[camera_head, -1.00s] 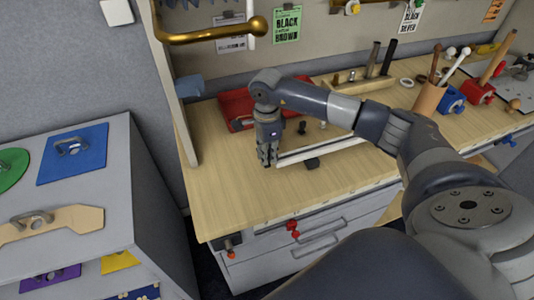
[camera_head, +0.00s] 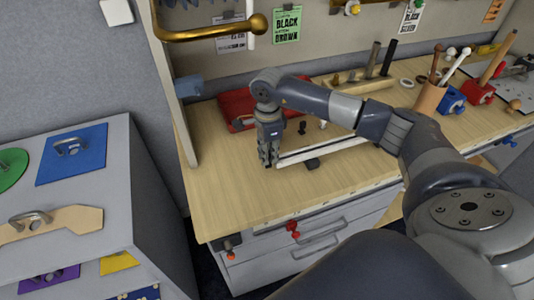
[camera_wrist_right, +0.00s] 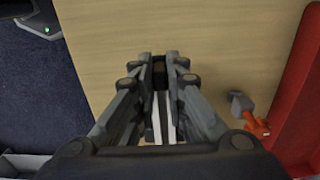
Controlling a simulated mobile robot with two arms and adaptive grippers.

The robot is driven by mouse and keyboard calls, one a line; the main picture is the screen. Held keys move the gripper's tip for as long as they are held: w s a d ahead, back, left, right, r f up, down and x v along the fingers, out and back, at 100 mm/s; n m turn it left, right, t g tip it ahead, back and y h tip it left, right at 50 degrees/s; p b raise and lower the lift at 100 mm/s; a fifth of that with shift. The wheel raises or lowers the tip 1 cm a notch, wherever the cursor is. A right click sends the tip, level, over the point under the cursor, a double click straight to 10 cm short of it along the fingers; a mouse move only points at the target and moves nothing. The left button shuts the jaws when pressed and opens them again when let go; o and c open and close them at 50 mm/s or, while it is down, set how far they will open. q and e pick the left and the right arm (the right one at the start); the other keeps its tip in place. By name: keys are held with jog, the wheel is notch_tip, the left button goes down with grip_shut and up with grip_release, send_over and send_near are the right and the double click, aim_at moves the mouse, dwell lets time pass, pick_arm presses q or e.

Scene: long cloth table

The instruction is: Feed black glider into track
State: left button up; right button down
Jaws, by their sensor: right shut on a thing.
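The track is a pale, narrow rail (camera_head: 325,149) lying on the wooden table, and it also shows between my fingers in the right wrist view (camera_wrist_right: 164,118). My right gripper (camera_head: 268,162) points down at the rail's left end, close to the tabletop. In the wrist view its fingers (camera_wrist_right: 160,66) are shut on a small dark piece (camera_wrist_right: 158,72), which seems to be the black glider, in line with the rail. The fingers hide most of it, and I cannot tell whether it is inside the track. My left gripper is not in view.
A red tray (camera_head: 236,106) lies behind the gripper. A dark peg (camera_head: 301,128) stands behind the rail. The table (camera_head: 230,195) is clear in front and left. A grey cabinet (camera_head: 150,200) stands at left.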

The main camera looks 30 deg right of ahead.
jog(key=shift+s+d+b, duration=0.5)
jog(key=shift+d+b, duration=0.05)
jog(key=shift+d, duration=1.6)
jog(key=shift+s+d+b, duration=0.55)
jog(key=shift+d, duration=1.6)
jog(key=shift+s+d+b, duration=0.5)
jog(key=shift+d+b, duration=0.05)
jog(key=shift+d, duration=1.6)
jog(key=c, duration=1.5)
grip_release()
jog(key=shift+c, duration=0.2)
jog(key=shift+r, duration=0.15)
notch_tip(320, 180, up, 12)
jog(key=shift+f, duration=0.2)
